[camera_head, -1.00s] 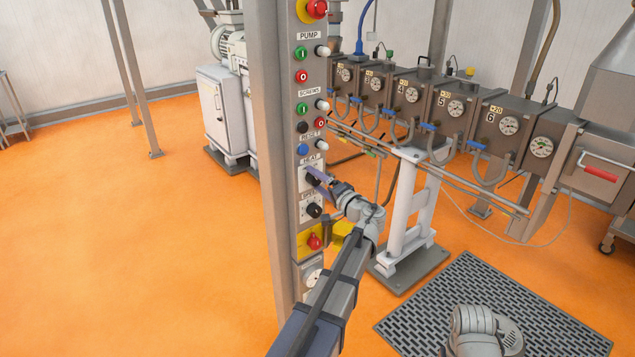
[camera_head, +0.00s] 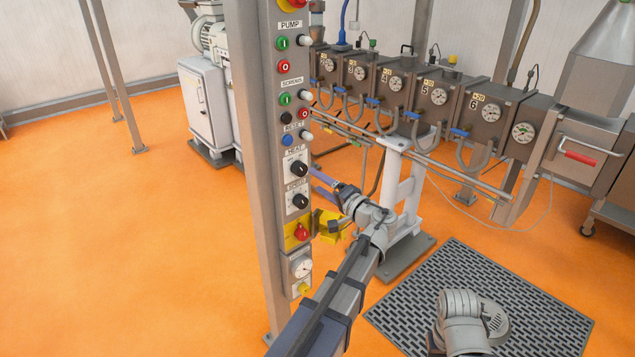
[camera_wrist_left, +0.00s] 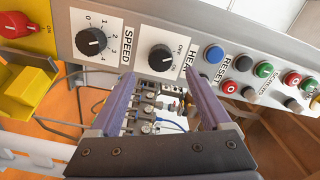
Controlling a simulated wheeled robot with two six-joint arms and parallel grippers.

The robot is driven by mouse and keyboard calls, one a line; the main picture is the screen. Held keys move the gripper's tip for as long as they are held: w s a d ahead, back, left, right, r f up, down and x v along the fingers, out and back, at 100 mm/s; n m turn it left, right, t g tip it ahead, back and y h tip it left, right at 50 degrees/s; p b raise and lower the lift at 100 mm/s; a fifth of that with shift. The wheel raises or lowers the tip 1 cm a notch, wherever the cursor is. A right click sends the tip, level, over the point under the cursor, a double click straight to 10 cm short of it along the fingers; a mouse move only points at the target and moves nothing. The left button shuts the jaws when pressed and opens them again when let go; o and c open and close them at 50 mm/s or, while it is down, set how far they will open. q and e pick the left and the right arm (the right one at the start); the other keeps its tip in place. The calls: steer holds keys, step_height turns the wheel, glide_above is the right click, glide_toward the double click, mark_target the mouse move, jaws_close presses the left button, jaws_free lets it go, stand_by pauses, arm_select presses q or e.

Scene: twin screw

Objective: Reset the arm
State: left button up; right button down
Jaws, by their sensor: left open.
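My left gripper (camera_head: 318,183) is just right of the control panel (camera_head: 293,268), level with the space between the HEAT knob (camera_head: 299,168) and the SPEED knob (camera_head: 299,201). Its two purple fingers are apart with nothing between them. In the left wrist view the open fingers (camera_wrist_left: 166,95) point toward the panel's edge, with the HEAT knob (camera_wrist_left: 163,58) and SPEED knob (camera_wrist_left: 91,41) beyond them. The gripper is apart from both knobs. Part of my other arm shows at the lower right, but its gripper is not visible.
The extruder barrel (camera_head: 440,95) with gauges and hoses runs behind the panel. A white stand (camera_head: 402,190) is behind my left arm. A yellow box (camera_wrist_left: 25,85) sticks out near the red switch (camera_wrist_left: 20,25). A floor grate (camera_head: 480,300) lies at right. Open orange floor spreads left.

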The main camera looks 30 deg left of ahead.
stand_by(0.3)
arm_select(q)
steer(key=s+d+f+m+g+h+p, duration=0.1)
steer(key=s+d+f+h, duration=0.3)
steer(key=s+d, duration=0.4)
steer(key=s+d+f+m+g+h+p, duration=0.1)
steer(key=s+d+f+g+h+p, duration=0.2)
steer(key=s+d, duration=0.5)
steer(key=s+d+f+m+g+h+p, duration=0.1)
steer(key=s+d+f+g+h+p, duration=0.2)
steer(key=d, duration=1)
steer(key=s+f+h+p, duration=0.1)
steer(key=s+f+h, duration=0.2)
steer(key=s+h, duration=0.2)
steer(key=shift+d+f, duration=0.25)
steer(key=shift+f, duration=0.05)
steer(key=shift+s, duration=0.1)
